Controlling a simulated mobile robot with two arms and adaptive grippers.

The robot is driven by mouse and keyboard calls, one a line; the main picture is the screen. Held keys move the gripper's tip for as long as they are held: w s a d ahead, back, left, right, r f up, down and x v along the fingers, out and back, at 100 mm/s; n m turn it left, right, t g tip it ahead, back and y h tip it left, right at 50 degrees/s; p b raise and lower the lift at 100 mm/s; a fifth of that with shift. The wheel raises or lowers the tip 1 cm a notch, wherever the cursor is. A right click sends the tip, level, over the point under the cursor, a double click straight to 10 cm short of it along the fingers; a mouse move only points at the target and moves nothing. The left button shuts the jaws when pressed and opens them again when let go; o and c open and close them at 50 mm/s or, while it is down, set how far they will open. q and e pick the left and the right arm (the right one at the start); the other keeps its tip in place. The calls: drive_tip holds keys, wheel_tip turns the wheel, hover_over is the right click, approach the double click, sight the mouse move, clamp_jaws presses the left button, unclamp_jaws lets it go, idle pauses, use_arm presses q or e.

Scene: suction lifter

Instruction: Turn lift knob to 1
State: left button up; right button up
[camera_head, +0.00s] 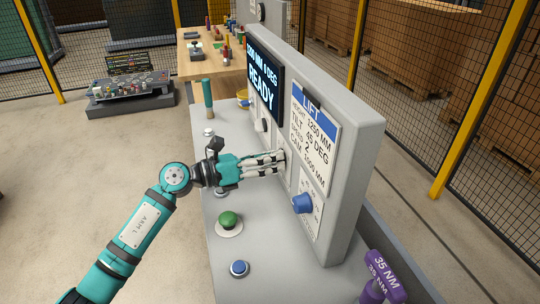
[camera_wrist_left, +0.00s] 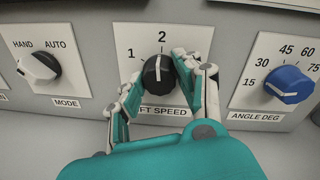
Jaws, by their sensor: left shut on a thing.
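The black lift speed knob (camera_wrist_left: 159,75) sits on a white plate in the left wrist view, with the numbers 1 and 2 printed around it. Its white pointer line stands nearly upright, toward the 2. My left gripper (camera_head: 280,161) reaches the grey panel from the left in the head view. In the left wrist view its fingers lie on both sides of the knob and are shut on it. In the head view the fingers hide the knob. The plate's label is partly covered and reads "FT SPEED". My right gripper is not in view.
A blue angle knob (camera_wrist_left: 289,84) is to the right and a mode knob (camera_wrist_left: 39,68) to the left. The READY screen (camera_head: 264,82) and lift card (camera_head: 313,132) are above. Green (camera_head: 229,221) and blue (camera_head: 239,268) buttons stand on the console below.

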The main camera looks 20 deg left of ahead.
use_arm(q)
drive_tip(key=shift+w+r+n+g+p, duration=0.1)
drive_tip(key=shift+n+g+p, duration=0.3)
drive_tip(key=shift+n+p, duration=4.5)
drive_tip(key=shift+n, duration=0.4)
drive_tip(key=o, duration=1.1)
drive_tip(key=shift+o, duration=0.2)
drive_tip(key=shift+a, duration=0.1)
